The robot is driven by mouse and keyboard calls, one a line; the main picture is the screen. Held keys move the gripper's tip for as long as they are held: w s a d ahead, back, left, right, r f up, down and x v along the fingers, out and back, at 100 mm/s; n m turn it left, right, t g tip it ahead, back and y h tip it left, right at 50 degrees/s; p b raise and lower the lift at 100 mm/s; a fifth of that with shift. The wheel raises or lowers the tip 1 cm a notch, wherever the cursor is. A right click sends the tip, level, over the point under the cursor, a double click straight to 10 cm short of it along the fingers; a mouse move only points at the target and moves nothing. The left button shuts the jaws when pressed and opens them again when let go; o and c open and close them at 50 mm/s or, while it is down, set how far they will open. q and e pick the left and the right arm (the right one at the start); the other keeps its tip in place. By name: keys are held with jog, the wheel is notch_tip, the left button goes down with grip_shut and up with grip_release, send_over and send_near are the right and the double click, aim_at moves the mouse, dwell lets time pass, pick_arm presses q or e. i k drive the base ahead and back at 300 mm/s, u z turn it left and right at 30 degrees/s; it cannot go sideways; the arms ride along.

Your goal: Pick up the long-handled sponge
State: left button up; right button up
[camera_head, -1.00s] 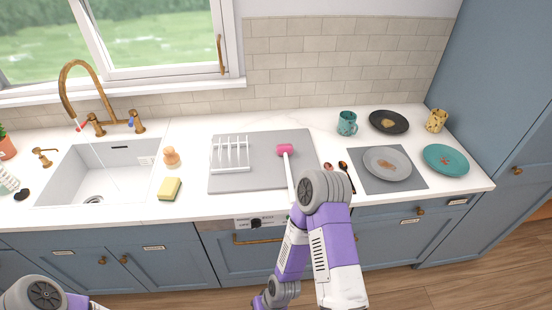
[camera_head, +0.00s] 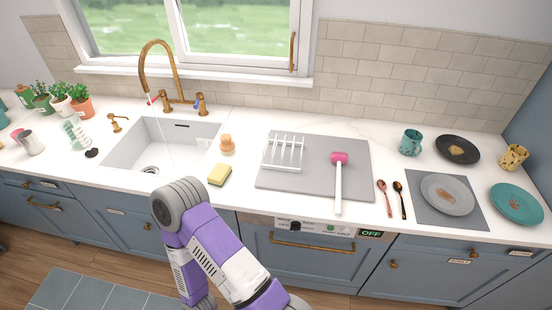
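The long-handled sponge (camera_head: 338,185) has a pink head and a white handle. It lies on the grey drying mat (camera_head: 355,150), with the head toward the back. Its handle points toward me, past the mat's front edge and over the white counter. Nothing covers it. One of my purple and grey arms rises from the bottom, left of the sponge and well apart from it. Neither gripper shows in this view.
A white rack (camera_head: 284,153) stands on the mat left of the sponge. Red and dark spoons (camera_head: 400,199) lie to its right, beside a placemat (camera_head: 468,213) with a grey plate. A yellow-green sponge (camera_head: 219,175) and an orange brush (camera_head: 227,144) sit near the sink (camera_head: 120,148).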

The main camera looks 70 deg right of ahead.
aim_at(339, 158)
jog(key=u, duration=0.3)
jog(key=k, duration=1)
jog(key=z, duration=1.1)
